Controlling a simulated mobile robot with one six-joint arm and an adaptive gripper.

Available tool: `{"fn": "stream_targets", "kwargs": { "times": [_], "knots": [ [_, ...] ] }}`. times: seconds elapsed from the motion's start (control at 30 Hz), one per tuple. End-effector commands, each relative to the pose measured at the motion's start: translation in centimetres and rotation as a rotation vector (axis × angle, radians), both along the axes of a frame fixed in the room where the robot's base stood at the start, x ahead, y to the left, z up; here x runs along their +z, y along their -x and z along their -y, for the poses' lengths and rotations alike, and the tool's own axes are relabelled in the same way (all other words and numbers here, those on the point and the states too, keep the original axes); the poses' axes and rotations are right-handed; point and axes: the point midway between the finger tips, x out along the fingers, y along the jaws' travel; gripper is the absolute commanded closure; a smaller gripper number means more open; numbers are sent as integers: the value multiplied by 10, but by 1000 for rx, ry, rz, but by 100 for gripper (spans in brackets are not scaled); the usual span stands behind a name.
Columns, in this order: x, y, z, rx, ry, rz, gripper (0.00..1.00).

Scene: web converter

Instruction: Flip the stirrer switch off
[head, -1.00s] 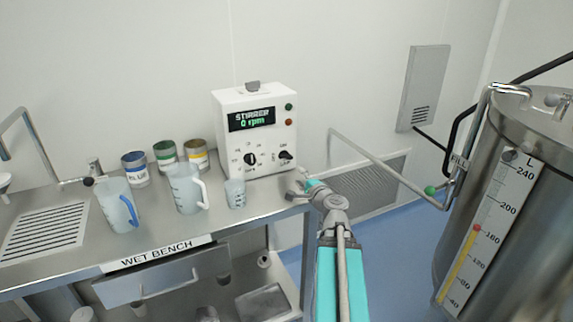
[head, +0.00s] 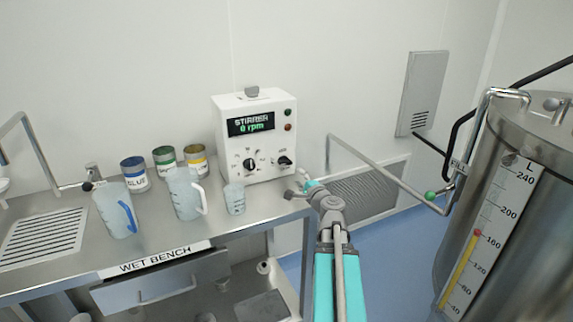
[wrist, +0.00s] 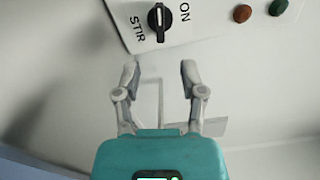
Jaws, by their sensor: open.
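The stirrer box (head: 218,140) is white and stands at the back right of the bench. Its display (head: 250,124) reads "STIRRER 0 rpm". The black stirrer switch (head: 285,161) is at the lower right of its front; it also shows in the wrist view (wrist: 159,20), between the labels "ON" and "STIR", with its handle about upright in that picture. My gripper (wrist: 160,70) is open and empty, its fingertips below the switch in the wrist view and apart from it. In the head view my gripper (head: 299,189) is low at the box's right side, partly hidden by my arm.
A second black knob (head: 250,164) is left of the switch. A small beaker (head: 235,198), two jugs and three tins stand on the wet bench (head: 155,230) to the left. A pipe (head: 385,170) and a steel tank (head: 480,200) are on the right.

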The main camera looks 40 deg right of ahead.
Motion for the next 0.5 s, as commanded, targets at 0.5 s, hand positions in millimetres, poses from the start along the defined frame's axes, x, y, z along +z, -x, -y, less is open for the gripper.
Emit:
{"fn": "stream_targets", "kwargs": {
  "times": [0.5],
  "knots": [
    [0, -73, 19, 0, 0, 0, 47]
  ]
}}
